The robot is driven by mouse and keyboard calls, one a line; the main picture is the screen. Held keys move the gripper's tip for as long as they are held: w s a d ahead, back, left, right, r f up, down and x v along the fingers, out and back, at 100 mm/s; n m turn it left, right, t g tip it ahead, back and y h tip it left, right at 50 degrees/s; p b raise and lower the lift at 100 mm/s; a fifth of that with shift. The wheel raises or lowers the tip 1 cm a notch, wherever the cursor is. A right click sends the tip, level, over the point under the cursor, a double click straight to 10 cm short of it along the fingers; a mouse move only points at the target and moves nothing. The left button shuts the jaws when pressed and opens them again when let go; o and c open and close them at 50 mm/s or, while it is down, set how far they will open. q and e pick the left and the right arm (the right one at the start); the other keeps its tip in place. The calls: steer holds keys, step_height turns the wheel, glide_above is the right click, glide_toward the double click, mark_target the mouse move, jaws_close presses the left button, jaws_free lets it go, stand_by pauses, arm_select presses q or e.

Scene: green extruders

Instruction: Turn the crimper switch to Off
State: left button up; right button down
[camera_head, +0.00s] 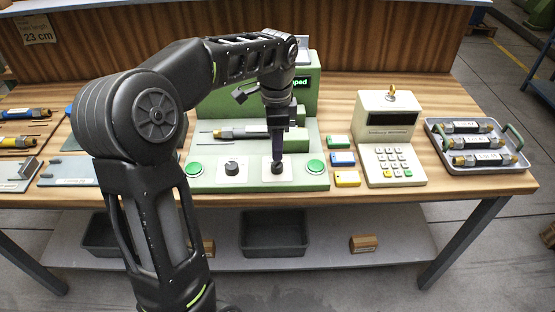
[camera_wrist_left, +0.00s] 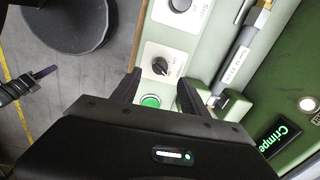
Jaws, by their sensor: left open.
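The green crimper (camera_head: 255,183) stands mid-table. Its front panel has two black rotary switches: the left one (camera_head: 232,167) and the right one (camera_head: 277,168), each on a white plate. The right switch also shows in the left wrist view (camera_wrist_left: 160,66), its pointer tilted; the small labels are unreadable. My left gripper (camera_head: 278,155) points down over the right switch. In the wrist view its open fingers (camera_wrist_left: 158,88) lie on either side of the area near this switch and a green button (camera_wrist_left: 150,101). Contact with the switch cannot be told. What seems my right gripper (camera_wrist_left: 35,84) hangs away from the table.
A hose with brass fittings (camera_head: 238,132) lies on the crimper, below a lit display (camera_head: 300,82). A second green button (camera_head: 194,169) is at the panel's left end. Small coloured boxes (camera_head: 343,159), a keypad device (camera_head: 392,160) and a hose tray (camera_head: 505,172) stand right.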

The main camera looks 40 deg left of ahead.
mark_target(277, 166)
arm_select(q)
steer(key=shift+w+a+f+p, duration=0.1)
steer(key=shift+f+p, duration=0.05)
steer(key=shift+f, duration=1.8)
steer(key=shift+w+a+f+p, duration=0.1)
steer(key=shift+f+p, duration=0.05)
steer(key=shift+f, duration=1.8)
steer(key=shift+c, duration=0.5)
jaws_close()
